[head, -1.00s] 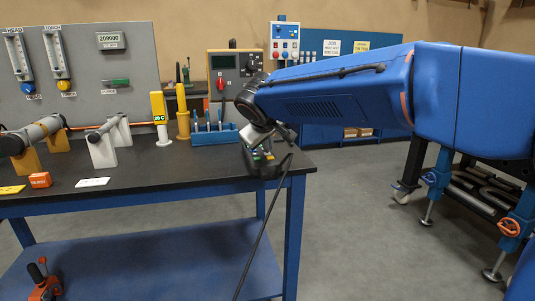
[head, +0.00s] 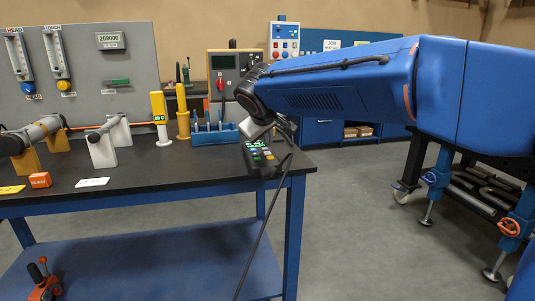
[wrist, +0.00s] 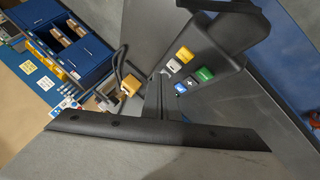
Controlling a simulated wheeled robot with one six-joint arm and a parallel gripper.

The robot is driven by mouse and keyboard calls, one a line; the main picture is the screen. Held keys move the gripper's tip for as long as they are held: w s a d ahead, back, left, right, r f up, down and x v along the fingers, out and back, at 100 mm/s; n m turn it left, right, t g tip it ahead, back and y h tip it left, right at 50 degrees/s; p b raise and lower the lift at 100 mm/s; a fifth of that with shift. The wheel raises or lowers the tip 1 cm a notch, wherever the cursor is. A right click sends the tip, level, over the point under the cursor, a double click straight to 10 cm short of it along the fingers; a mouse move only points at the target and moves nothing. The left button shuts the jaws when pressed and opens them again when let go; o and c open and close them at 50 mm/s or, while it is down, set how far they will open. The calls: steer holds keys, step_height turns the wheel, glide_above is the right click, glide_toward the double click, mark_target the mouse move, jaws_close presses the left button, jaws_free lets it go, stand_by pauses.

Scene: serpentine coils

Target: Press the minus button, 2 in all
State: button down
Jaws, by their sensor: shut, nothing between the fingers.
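A dark handheld control box (head: 266,170) stands at the right end of the bench, with a lit green display (head: 256,144) and coloured buttons. In the wrist view the box (wrist: 228,28) shows a yellow button (wrist: 184,54), a green button (wrist: 204,74), a blue button (wrist: 181,88), a grey button with a plus mark (wrist: 192,83) and a pale button (wrist: 174,66). I cannot read a minus mark on the pale one. My gripper (wrist: 160,88) is shut and empty, beside the buttons and apparently clear of them. In the head view its fingertips cannot be made out clearly.
The black bench top (head: 150,168) holds a blue tool rack (head: 215,135), a yellow post gauge (head: 159,112) and an orange block (head: 40,180). A dark cable (head: 262,235) hangs from the box past the bench edge. Blue cabinets stand behind.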

steer(key=shift+r, duration=2.35)
steer(key=s+d+f+m+g, duration=0.15)
steer(key=s+d+f, duration=0.35)
steer(key=s+d, duration=0.55)
steer(key=s+d+f+m+g, duration=0.1)
steer(key=s+d+f+m, duration=0.45)
steer(key=d, duration=0.85)
steer(key=s+d+f+g, duration=0.1)
steer(key=s+d+f, duration=0.3)
steer(key=s+f, duration=0.3)
steer(key=s+d+f+m+g, duration=0.1)
steer(key=s+d+f, duration=0.3)
steer(key=s, duration=1.1)
step_height(320, 180, down, 4)
steer(key=shift+s+r+m, duration=0.2)
steer(key=shift+s+m, duration=0.05)
steer(key=shift+m, duration=0.05)
